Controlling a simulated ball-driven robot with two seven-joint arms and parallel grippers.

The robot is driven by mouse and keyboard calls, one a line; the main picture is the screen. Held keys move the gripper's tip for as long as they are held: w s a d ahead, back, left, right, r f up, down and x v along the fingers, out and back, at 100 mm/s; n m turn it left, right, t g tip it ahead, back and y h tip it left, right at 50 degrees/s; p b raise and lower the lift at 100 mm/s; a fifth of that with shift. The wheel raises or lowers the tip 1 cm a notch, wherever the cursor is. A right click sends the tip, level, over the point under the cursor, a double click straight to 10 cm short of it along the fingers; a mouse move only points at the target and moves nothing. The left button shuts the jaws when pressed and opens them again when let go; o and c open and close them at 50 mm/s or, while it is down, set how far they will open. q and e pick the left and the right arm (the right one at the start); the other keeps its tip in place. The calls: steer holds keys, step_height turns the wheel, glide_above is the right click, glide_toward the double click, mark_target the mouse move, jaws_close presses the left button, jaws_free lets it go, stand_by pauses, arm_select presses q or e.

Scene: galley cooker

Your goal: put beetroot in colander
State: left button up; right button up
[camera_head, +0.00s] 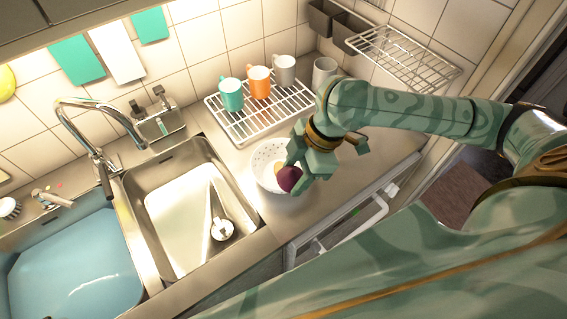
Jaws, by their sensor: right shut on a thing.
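The beetroot (289,178) is a dark purple round thing. My right gripper (291,172) is shut on it and holds it over the near right part of the colander. The colander (262,158) is a white bowl with small holes, standing on the counter right of the sink. A yellowish thing shows beside the beetroot, partly hidden by the gripper; I cannot tell what it is. The gripper hides the colander's right side. I cannot tell whether the beetroot touches the colander. My left gripper is not in view.
A wire rack (240,127) behind the colander bears a teal mug (231,95), an orange mug (259,83) and a grey mug (284,70). The steel sink (170,215) and a blue basin (75,270) lie to the left. A wire shelf (405,57) hangs at the upper right.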

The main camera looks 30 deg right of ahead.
steer(key=w+d+f+b, duration=0.1)
steer(key=w+f, duration=0.2)
steer(key=w, duration=0.1)
steer(key=w+d+f+b, duration=0.1)
steer(key=w+f, duration=0.2)
steer(key=w, duration=0.1)
steer(key=w+d+f+b, duration=0.1)
steer(key=w+d+f, duration=0.1)
steer(key=w+f, duration=0.1)
steer(key=shift+w+d+f, duration=0.1)
steer(key=shift+w+f, duration=0.05)
steer(key=shift+w, duration=0.6)
steer(key=shift+w+f, duration=0.1)
steer(key=shift+w, duration=0.05)
step_height(320, 180, down, 3)
steer(key=shift+w+d+f+b, duration=0.1)
steer(key=shift+w+f+b, duration=0.1)
steer(key=shift+b, duration=0.5)
steer(key=shift+f, duration=0.25)
steer(key=shift+f, duration=0.3)
steer(key=o, duration=1.1)
steer(key=shift+c, duration=0.2)
